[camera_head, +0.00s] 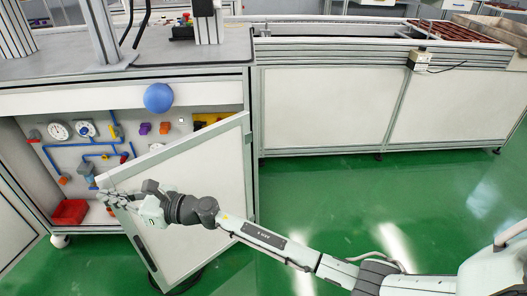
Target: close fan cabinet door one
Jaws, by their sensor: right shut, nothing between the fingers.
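The fan cabinet door (205,190) is a pale panel in a grey frame, in the middle left of the head view. It stands partly open, swung out from the cabinet (40,102), with its right edge near the cabinet's right post. My right gripper (106,198) is shut and empty at the door's free left edge, in front of the cabinet opening. I cannot tell whether its fingers touch the door. My right arm reaches in from the lower right across the door's face. My left gripper is not in view.
Inside the cabinet are gauges (59,131), blue pipes and a red bin (69,212). A blue ball (159,98) shows at the cabinet's top edge. A white-panelled conveyor (330,105) stands to the right. The green floor (400,210) in front of it is clear.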

